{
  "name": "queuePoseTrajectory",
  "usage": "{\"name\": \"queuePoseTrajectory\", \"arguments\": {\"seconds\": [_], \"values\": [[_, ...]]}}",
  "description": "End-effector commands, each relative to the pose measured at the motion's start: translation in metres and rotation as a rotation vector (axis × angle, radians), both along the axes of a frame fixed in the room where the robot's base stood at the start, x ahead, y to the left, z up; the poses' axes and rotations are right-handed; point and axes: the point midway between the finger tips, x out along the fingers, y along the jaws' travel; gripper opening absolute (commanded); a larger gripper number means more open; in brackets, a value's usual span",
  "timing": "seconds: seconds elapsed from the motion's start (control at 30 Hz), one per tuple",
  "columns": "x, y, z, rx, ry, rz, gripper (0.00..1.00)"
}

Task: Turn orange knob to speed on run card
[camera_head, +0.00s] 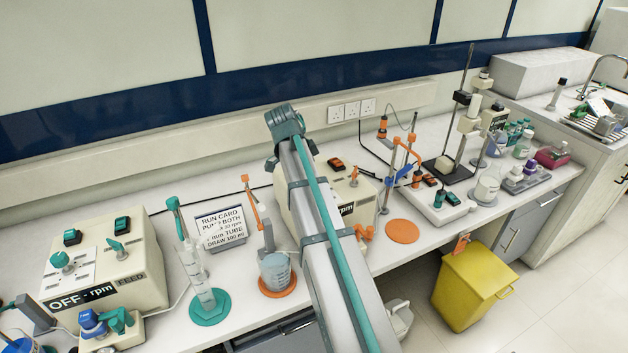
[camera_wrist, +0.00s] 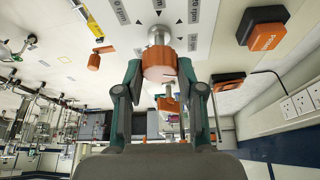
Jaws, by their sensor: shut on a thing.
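The orange knob (camera_wrist: 159,62) sits on a metal shaft at a pale panel with printed speed marks (camera_wrist: 193,42). My gripper (camera_wrist: 161,74) is shut on the knob, one teal-edged finger on each side. The knob's pointer direction is unclear. In the head view my arm hides the gripper, the knob and much of the pump box (camera_head: 362,215), whose display shows only "rpm". The run card (camera_head: 221,229) stands left of my arm. It reads "PUMP BOTH" and an rpm figure too small to read surely.
A second pump box (camera_head: 115,265) labelled FEED has teal knobs and an "OFF - rpm" display. An orange rocker switch (camera_wrist: 262,36) and a small orange lever (camera_wrist: 96,60) are near the knob. A beaker (camera_head: 276,270) and a cylinder (camera_head: 198,275) stand in front of the card.

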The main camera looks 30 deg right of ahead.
Motion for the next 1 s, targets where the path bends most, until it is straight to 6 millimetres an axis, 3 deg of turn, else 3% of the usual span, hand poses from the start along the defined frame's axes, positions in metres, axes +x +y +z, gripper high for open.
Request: {"name": "queuePoseTrajectory", "arguments": {"seconds": [0.67,0.7,0.83,1.0], "values": [[0.0005,0.0004,-0.0001,0.002,0.0,-0.076,0.03],[0.0005,0.0004,-0.0001,0.002,0.0,-0.076,0.4],[0.0005,0.0004,-0.0002,0.002,0.0,-0.075,0.61],[0.0004,0.0002,-0.0001,0.001,0.0,-0.075,0.63]]}}
